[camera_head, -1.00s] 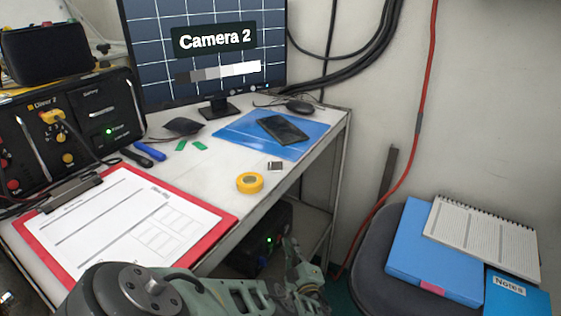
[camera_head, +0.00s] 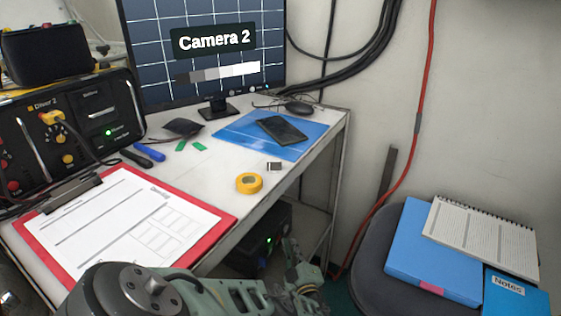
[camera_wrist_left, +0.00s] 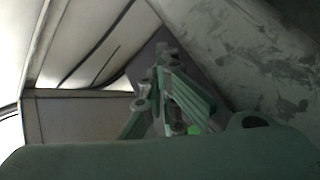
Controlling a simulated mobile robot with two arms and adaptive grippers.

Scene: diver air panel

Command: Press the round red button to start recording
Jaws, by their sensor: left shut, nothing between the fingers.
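My left gripper (camera_head: 302,280) is at the bottom middle of the head view, in front of the desk and below its top. It is shut and empty. Its green fingers also show in the left wrist view (camera_wrist_left: 168,95), against grey surfaces. A dark box (camera_head: 262,250) with green lights is under the desk, partly hidden by my arm. My right gripper is not in view.
On the desk (camera_head: 215,170) lie a red clipboard (camera_head: 226,217), a yellow tape roll (camera_head: 249,183), a blue folder (camera_head: 232,130) and a phone (camera_head: 282,130). A monitor (camera_head: 205,80) reads "Camera 2". A chair (camera_head: 372,255) with notebooks stands right, beside a red cable (camera_head: 421,110).

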